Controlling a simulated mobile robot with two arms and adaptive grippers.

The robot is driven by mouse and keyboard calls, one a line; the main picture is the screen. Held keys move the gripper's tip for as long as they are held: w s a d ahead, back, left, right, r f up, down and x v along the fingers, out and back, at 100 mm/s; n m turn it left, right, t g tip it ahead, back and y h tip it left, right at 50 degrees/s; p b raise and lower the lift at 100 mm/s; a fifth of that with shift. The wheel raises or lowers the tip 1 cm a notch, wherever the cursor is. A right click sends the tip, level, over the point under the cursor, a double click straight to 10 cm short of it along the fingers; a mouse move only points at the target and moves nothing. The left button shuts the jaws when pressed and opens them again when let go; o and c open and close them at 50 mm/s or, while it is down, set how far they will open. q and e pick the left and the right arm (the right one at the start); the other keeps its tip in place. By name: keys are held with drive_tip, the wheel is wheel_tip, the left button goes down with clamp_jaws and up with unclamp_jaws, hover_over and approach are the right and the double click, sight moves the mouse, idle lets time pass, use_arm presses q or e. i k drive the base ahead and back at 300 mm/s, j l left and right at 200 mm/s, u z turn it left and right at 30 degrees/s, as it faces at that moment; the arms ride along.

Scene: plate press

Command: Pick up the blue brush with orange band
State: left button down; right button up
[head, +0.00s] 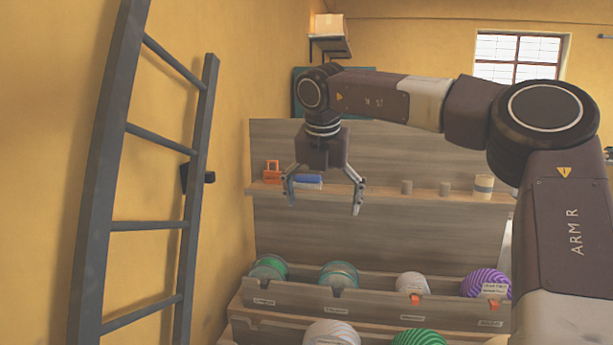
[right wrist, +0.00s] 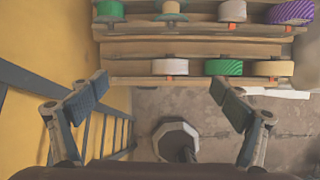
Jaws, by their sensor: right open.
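A small blue object (head: 309,178) lies on the upper wooden shelf. It may be the blue brush, but no orange band can be made out at this size. My right gripper (head: 323,204) is open, pointing down in front of the shelf, with its left finger overlapping the blue object's left end in the head view. I cannot tell the distance between them. In the right wrist view my right gripper (right wrist: 161,96) is open with nothing between its fingers, and the blue object does not show. My left gripper is not in view.
An orange object (head: 272,171) stands left of the blue one. Several small cylinders (head: 445,188) stand farther right on the shelf. Racks below hold several coloured rolls (head: 339,274). A dark ladder (head: 118,150) leans at the left by the yellow wall.

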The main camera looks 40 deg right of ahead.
sight(303, 181)
drive_tip(key=i+l, duration=1.05)
drive_tip(key=l, duration=0.25)
